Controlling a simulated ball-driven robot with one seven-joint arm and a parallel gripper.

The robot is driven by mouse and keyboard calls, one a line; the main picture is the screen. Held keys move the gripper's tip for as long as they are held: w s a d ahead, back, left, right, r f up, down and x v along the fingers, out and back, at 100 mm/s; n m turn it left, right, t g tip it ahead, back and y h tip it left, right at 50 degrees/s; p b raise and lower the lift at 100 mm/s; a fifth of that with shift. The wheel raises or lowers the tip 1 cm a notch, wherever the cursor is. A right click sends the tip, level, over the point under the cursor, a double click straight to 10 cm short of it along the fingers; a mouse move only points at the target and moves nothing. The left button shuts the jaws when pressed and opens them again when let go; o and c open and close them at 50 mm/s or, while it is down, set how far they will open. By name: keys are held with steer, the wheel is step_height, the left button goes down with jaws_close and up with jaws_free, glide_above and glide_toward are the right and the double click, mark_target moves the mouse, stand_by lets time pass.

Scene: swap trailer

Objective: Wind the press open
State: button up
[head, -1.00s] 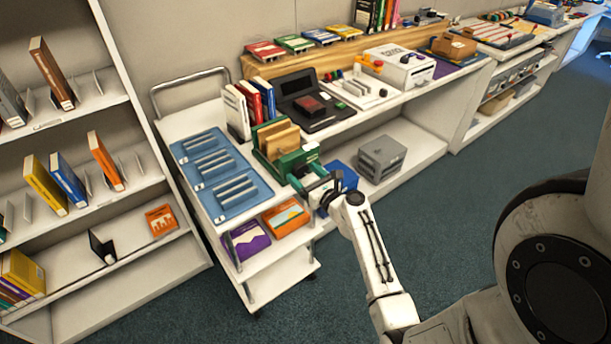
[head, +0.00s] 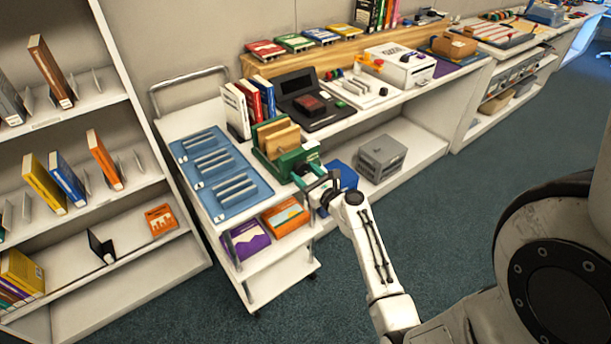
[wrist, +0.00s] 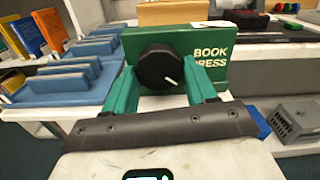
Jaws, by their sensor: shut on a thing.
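The book press (head: 290,168) is a green box labelled "BOOK PRESS" at the right front corner of the white trolley, with tan boards standing in it. It also shows in the wrist view (wrist: 215,55). Its round black knob (wrist: 159,67) with a white pointer mark faces me, the mark pointing to the lower right. My gripper (head: 306,180) reaches the front of the press. In the wrist view its green fingers (wrist: 163,90) stand on both sides of the knob, shut on it. The knob's far side is hidden.
A blue slotted tray (head: 222,172) lies left of the press on the trolley (head: 218,236). Upright books (head: 250,103) and a black device (head: 306,100) stand behind. A purple box and an orange box (head: 286,216) sit on the lower shelf. Open floor lies to the right.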

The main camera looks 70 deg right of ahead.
steer(key=n+b, duration=0.3)
steer(key=n, duration=0.3)
steer(key=shift+f, duration=0.15)
steer(key=n+b, duration=0.4)
steer(key=n, duration=0.2)
steer(key=shift+n, duration=0.3)
steer(key=n+b, duration=0.4)
steer(key=n, duration=0.2)
steer(key=shift+b, duration=0.4)
steer(key=n+b, duration=0.2)
steer(key=n, duration=0.1)
steer(key=n+b, duration=0.1)
steer(key=n, duration=0.1)
steer(key=shift+r, duration=0.25)
steer(key=o, duration=1.1)
steer(key=shift+r, duration=0.1)
steer(key=shift+c, duration=0.2)
steer(key=shift+s, duration=0.1)
steer(key=v, duration=1)
steer(key=shift+s+a+b, duration=0.2)
steer(key=shift+s+b, duration=0.1)
steer(key=shift+b, duration=0.1)
